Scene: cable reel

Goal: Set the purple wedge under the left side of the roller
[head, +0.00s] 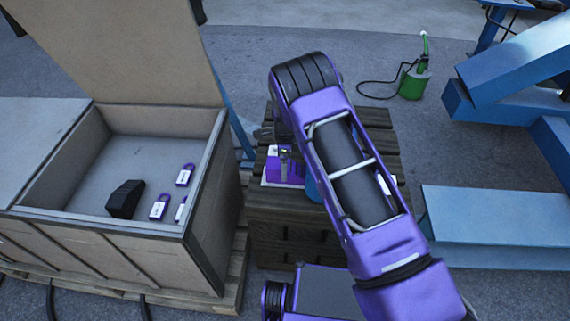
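A purple block (285,172) with a grey metal piece standing at it sits on a white base on top of the wooden slatted stack. I cannot tell whether this block is the purple wedge. A black wedge-shaped block (125,199) lies in the open wooden crate (210,185) at the left. I cannot make out a roller. My purple and black arm rises from the bottom right and bends at the top centre. It covers part of the stack, and I cannot make out my gripper.
Several purple padlocks (159,207) lie in the crate. The slatted stack (290,215) stands right of it. Blue steel beams (515,75) and a light blue step (495,215) fill the right side. A green can (413,82) with a hose stands on open floor behind.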

